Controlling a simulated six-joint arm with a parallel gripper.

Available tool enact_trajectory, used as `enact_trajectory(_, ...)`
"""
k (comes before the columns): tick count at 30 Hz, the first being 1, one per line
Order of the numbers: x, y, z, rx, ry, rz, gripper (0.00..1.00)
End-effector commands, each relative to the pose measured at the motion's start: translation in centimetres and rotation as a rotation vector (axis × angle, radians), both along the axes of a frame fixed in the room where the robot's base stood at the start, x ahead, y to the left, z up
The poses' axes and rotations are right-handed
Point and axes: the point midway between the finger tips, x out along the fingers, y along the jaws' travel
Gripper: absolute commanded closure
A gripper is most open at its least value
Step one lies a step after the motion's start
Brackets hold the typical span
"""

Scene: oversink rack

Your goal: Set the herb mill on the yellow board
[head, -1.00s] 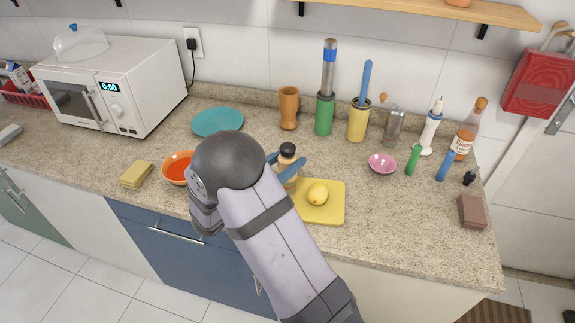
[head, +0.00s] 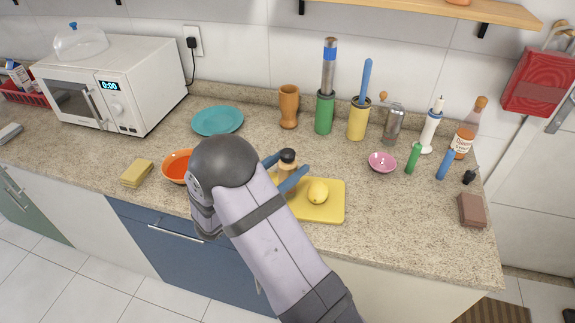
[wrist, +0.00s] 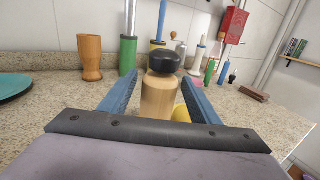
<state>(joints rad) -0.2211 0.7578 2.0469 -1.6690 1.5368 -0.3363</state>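The herb mill (head: 286,171), with a tan body and dark cap, is upright at the left part of the yellow board (head: 325,214). Its base is hidden behind my blue finger, so its contact with the board cannot be seen. In the wrist view the herb mill (wrist: 158,98) is between my fingers, with a narrow gap on each side. My gripper (head: 283,170) is open around it, and it also shows in the wrist view (wrist: 160,92). A lemon (head: 318,192) lies on the board, right of the mill.
An orange bowl (head: 176,167) is left of my arm, and a teal plate (head: 217,120) lies behind it. A wooden cup (head: 289,106), green canister (head: 324,113) and yellow canister (head: 357,122) stand behind the board. A pink bowl (head: 382,162) is to the right.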

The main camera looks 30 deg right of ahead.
Motion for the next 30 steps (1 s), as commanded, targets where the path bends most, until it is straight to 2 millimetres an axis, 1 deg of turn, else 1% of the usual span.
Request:
enact_trajectory(5,0.0,0.0,0.5,0.000,-0.001,0.000,0.43)
enact_trajectory(8,-0.2,0.9,0.2,0.000,-0.001,0.002,0.43)
enact_trajectory(11,-0.7,2.2,0.1,-0.001,-0.001,0.004,0.43)
enact_trajectory(22,-2.7,8.4,0.1,0.001,-0.002,0.005,0.43)
enact_trajectory(27,-3.4,10.4,0.1,0.000,-0.001,0.003,0.43)
enact_trajectory(30,-3.6,11.0,0.2,0.000,-0.001,0.002,0.43)
